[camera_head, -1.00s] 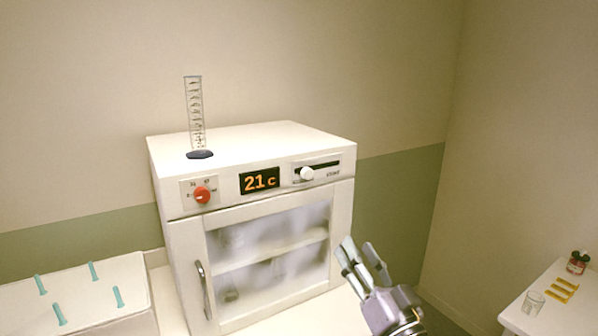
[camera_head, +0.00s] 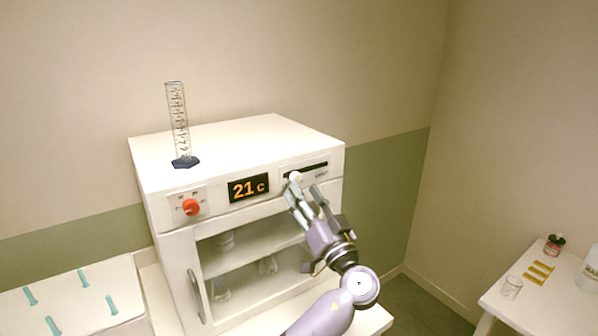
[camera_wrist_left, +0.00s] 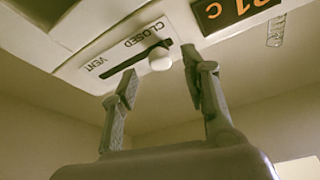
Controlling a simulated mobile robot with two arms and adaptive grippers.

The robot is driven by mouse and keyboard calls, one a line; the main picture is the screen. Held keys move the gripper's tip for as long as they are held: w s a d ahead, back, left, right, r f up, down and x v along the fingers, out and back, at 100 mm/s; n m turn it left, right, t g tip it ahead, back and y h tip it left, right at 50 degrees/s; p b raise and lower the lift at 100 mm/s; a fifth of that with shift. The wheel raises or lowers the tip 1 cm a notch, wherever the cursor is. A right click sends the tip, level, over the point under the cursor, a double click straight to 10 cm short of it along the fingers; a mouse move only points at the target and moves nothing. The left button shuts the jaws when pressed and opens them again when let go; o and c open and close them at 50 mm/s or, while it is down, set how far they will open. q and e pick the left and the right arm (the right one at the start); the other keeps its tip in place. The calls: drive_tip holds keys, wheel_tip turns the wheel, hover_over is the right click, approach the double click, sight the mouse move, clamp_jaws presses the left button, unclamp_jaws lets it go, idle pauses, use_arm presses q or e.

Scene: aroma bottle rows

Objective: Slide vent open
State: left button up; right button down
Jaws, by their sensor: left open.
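The vent slider is a round white knob (camera_head: 295,176) at the left end of a dark slot (camera_head: 313,168) on the upper right front of a white cabinet (camera_head: 240,135). In the left wrist view the knob (camera_wrist_left: 160,59) shows beside upside-down "CLOSED" and "VENT" lettering. My left gripper (camera_head: 305,190) is open just below the knob. In the wrist view its fingertips (camera_wrist_left: 158,65) appear on either side of the knob. I cannot tell whether they touch it. My right gripper is not in view.
An orange "21c" display (camera_head: 249,188) and a red dial (camera_head: 191,207) sit left of the slot. A graduated cylinder (camera_head: 177,120) stands on the cabinet top. A white block with teal pegs (camera_head: 83,278) is at left. A side table (camera_head: 500,300) with small items is at right.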

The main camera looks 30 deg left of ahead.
sight(294, 177)
use_arm(q)
drive_tip(key=p+x, duration=0.1)
drive_tip(key=x, duration=0.2)
drive_tip(key=shift+w+a+r, duration=0.15)
drive_tip(key=shift+a, duration=0.2)
drive_tip(key=shift+c, duration=0.3)
clamp_jaws()
idle(0.4)
